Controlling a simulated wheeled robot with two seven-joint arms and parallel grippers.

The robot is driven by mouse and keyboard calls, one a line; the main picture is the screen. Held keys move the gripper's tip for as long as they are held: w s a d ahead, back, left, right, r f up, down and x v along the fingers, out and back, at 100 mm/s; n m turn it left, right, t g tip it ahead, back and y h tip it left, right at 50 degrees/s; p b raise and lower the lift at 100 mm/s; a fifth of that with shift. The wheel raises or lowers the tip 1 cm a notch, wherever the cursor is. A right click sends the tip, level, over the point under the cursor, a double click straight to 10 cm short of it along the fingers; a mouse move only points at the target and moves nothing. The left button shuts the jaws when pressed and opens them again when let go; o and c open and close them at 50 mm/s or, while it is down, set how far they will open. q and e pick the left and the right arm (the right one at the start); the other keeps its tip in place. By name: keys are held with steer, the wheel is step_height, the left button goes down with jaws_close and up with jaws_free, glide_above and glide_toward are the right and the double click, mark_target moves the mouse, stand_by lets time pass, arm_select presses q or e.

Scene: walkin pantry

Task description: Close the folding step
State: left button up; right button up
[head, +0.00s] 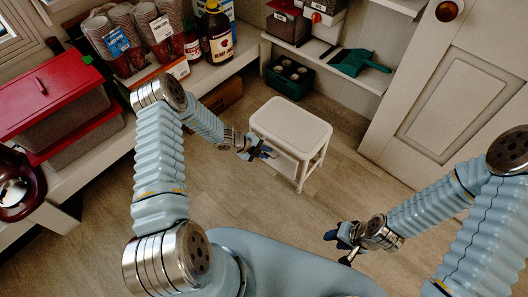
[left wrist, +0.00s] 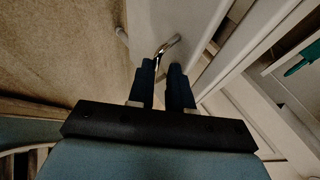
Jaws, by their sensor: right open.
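The folding step (head: 290,125) is a pale stool with a flat top, standing upright on the floor with its legs spread. My left gripper (head: 266,152) is at its left front side, below the top. In the left wrist view, a shiny curved metal handle (left wrist: 168,44) lies at the tips of my left gripper (left wrist: 162,66), beside a pale panel. The two dark fingers have a narrow gap between them. I cannot tell whether they grip the handle. My right gripper (head: 342,242) is open and empty above the floor, to the right and nearer.
A low shelf (head: 215,72) with bottles and cup stacks runs along the left. A red-lidded box (head: 45,90) stands on it. A dark green crate (head: 290,75) and a green dustpan (head: 357,63) are behind. A pale door (head: 455,90) is at right. Floor around the step is clear.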

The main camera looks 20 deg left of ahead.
arm_select(q)
steer(key=p+v, duration=0.1)
steer(key=v, duration=1.2)
steer(key=shift+a+r, duration=0.15)
steer(key=shift+r, duration=0.2)
steer(key=shift+s, duration=0.15)
steer(key=s+d+f+n+g+y, duration=0.2)
steer(key=s+d+f+n+g, duration=0.1)
steer(key=s+d+n, duration=1.6)
steer(key=s+n+g, duration=0.1)
steer(key=n, duration=0.5)
steer(key=shift+f+g+y, duration=0.15)
steer(key=shift+g+y, duration=0.25)
